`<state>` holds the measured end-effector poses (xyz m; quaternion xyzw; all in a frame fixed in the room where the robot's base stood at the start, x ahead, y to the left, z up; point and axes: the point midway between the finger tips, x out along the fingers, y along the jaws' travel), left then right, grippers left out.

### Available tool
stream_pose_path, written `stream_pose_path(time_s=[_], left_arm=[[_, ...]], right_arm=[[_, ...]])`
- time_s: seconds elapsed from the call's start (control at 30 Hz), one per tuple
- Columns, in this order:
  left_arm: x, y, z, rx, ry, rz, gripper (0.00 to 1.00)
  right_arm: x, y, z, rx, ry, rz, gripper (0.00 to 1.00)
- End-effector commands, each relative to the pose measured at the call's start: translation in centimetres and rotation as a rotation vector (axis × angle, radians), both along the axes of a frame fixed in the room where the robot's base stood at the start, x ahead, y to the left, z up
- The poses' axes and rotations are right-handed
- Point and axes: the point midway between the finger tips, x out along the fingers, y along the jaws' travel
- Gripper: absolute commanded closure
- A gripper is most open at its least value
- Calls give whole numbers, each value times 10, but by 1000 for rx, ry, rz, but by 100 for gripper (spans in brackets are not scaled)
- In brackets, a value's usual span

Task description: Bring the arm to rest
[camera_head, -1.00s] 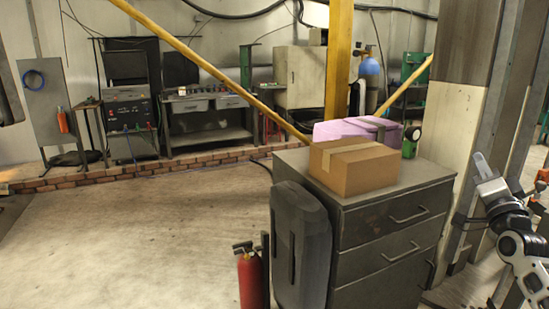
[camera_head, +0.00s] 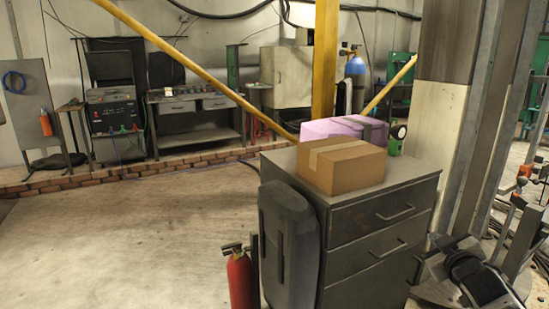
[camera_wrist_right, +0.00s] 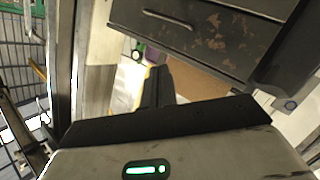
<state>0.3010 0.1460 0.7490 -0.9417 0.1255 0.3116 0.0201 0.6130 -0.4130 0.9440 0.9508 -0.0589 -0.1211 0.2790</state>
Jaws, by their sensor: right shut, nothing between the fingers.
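My right arm is low at the right edge of the head view, beside the grey drawer cabinet (camera_head: 375,215). Its right gripper (camera_head: 438,243) is near the cabinet's right side and partly hard to make out there. In the right wrist view the dark fingers of the gripper (camera_wrist_right: 158,84) are together with nothing between them. The cabinet's drawer front (camera_wrist_right: 200,30) shows beyond them, apart from the fingers. My left gripper is not in view.
A cardboard box (camera_head: 341,166) sits on the cabinet, with a pink case (camera_head: 335,128) behind it. A fire extinguisher (camera_head: 240,280) stands left of the cabinet. A pale column (camera_head: 438,125) rises at the right. The floor (camera_head: 130,240) at left is clear.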

Motion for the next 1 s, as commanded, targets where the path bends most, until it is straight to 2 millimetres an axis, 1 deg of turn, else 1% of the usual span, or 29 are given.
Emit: stream_pose_path(time_s=[0.03, 0.07, 0.1, 0.17, 0.2, 0.27, 0.3, 0.37, 0.4, 0.47, 0.5, 0.6, 0.7, 0.8, 1.0], left_arm=[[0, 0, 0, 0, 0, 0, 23], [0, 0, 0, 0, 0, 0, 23], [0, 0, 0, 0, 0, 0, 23], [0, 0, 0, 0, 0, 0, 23], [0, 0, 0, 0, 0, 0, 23], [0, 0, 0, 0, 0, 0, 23], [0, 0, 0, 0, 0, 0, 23], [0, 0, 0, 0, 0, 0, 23], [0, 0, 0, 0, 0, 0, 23], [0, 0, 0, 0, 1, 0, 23], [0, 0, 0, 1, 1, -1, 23], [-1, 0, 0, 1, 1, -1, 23], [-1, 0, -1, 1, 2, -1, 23], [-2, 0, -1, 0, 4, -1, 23], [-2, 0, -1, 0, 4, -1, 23]], right_arm=[[-14, 22, -28, 27, 38, 31, 100], [-22, 35, -42, 42, 56, 48, 100], [-35, 52, -62, 64, 84, 71, 100], [-58, 79, -91, 104, 128, 104, 100], [-75, 98, -108, 135, 156, 125, 100], [-103, 125, -132, 182, 198, 153, 100], [-124, 143, -147, 217, 227, 169, 100], [-156, 169, -166, 272, 271, 187, 100], [-178, 186, -176, 312, 298, 197, 100], [-211, 208, -186, 369, 336, 205, 100], [-231, 221, -191, 406, 359, 207, 100], [-273, 246, -196, 486, 406, 202, 100], [-300, 260, -197, 541, 435, 192, 100], [-312, 266, -196, 564, 447, 185, 100], [-312, 266, -196, 565, 448, 185, 100]])
